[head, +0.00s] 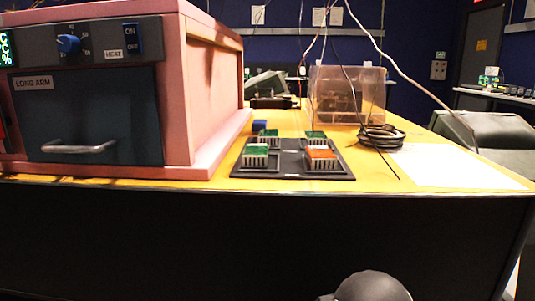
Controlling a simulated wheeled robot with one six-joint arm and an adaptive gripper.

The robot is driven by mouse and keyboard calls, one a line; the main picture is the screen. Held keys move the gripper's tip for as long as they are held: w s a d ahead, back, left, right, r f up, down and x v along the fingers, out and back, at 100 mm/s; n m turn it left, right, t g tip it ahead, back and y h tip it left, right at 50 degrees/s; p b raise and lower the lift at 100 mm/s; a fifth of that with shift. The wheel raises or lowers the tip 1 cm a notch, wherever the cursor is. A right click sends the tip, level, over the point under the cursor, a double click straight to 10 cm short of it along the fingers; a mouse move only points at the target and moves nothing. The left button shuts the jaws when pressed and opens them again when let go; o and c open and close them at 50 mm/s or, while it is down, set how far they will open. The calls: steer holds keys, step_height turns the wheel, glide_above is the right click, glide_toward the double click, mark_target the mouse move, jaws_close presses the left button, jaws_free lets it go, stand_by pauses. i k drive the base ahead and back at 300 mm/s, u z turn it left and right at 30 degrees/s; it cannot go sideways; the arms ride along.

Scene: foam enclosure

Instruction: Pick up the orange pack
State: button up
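The orange pack (322,155) sits at the front right of a dark flat tray (293,172) on the yellow table. It has an orange top and pale ribbed sides. Green-topped packs sit in the tray's other places: front left (256,150), back left (268,135) and back right (315,137). A rounded grey part, probably of my own arm, shows at the bottom edge. My gripper's fingers are not in view.
A pink foam enclosure (205,110) with a dark handled door (85,115) stands left of the tray. A coiled black cable (381,137), clear box (347,92) and white sheet (440,167) lie behind and right. The yellow table's front edge (200,185) is near.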

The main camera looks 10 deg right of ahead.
mark_target(319, 158)
steer(key=u, duration=2.15)
steer(key=k, duration=1.45)
steer(key=z, duration=0.35)
steer(key=i, duration=0.5)
steer(key=z, duration=0.05)
